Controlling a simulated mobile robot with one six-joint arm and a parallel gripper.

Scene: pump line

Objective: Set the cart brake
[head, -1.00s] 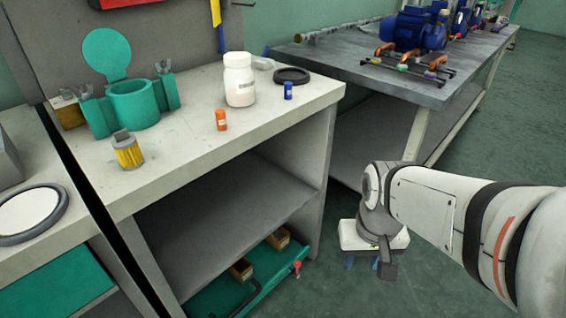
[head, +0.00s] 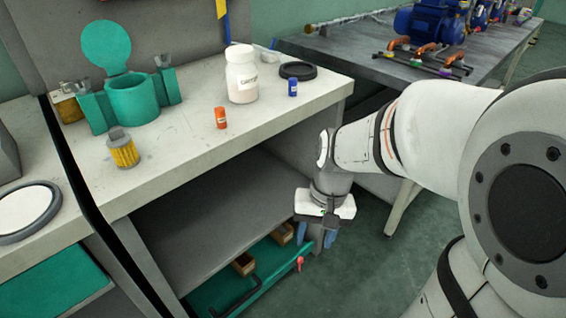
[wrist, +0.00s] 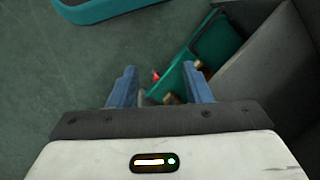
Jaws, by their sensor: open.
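My gripper (head: 328,238) points down in front of the bench's right end, above and slightly right of the red lever. In the wrist view its blue fingers (wrist: 160,88) are apart with nothing between them.
The workbench (head: 200,140) bears a white jar (head: 241,75), an orange vial (head: 220,118), a blue vial (head: 292,88), a yellow filter (head: 122,150) and a green holder (head: 133,100). Its right end panel (head: 318,160) stands close beside my gripper. A metal table (head: 350,45) with blue pumps is behind. The floor is clear.

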